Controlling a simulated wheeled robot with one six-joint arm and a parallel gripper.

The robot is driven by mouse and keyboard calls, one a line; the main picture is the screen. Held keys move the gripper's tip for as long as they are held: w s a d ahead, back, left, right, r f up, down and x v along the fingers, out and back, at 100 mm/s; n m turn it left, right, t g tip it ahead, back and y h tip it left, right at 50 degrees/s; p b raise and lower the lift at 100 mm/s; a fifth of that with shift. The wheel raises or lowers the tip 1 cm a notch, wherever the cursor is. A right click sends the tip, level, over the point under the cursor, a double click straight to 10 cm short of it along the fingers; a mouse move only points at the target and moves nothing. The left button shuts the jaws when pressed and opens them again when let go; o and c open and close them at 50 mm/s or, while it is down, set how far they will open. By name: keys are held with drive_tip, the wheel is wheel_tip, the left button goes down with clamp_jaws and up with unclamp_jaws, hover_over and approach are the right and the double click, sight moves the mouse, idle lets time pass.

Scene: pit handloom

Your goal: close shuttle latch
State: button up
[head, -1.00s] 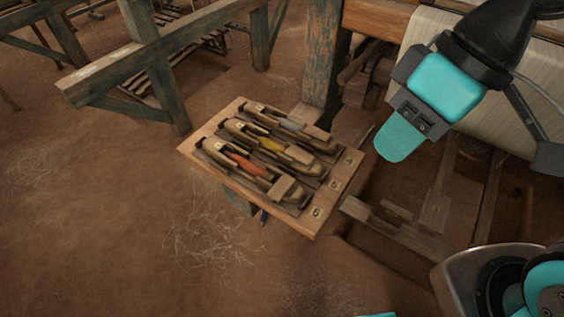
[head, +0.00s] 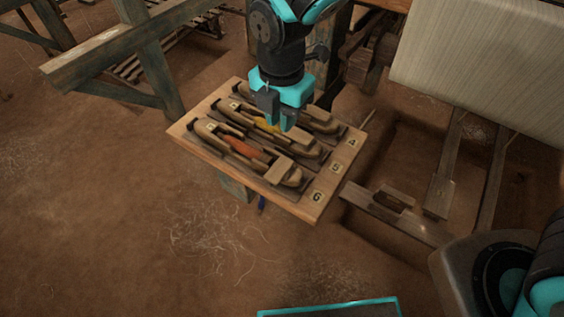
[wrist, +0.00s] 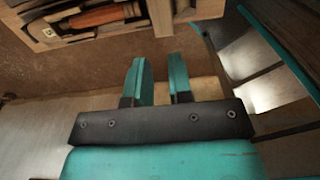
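A wooden board (head: 326,180) in the head view carries three wooden shuttles side by side. The near shuttle (head: 212,136) has an orange bobbin (head: 240,147). The middle shuttle (head: 306,148) has a yellow bobbin, partly covered by my gripper. The far shuttle (head: 322,122) is also partly hidden behind my gripper. A pale block (head: 283,171) sits across the near shuttle's right end; whether it is the latch I cannot tell. My gripper (head: 279,124) points down over the board, its two fingers apart. The wrist view shows a gap between the fingers, with nothing in it.
Number tags mark the board's right edge. Wooden loom beams (head: 150,40) stand behind and to the left. Pale cloth (head: 480,60) hangs at the right, above a pit with wooden bars (head: 392,215). Bare earth floor lies left and in front.

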sight(282, 165)
wheel_tip(282, 165, down, 15)
drive_tip(key=shift+r, duration=0.2)
clamp_jaws()
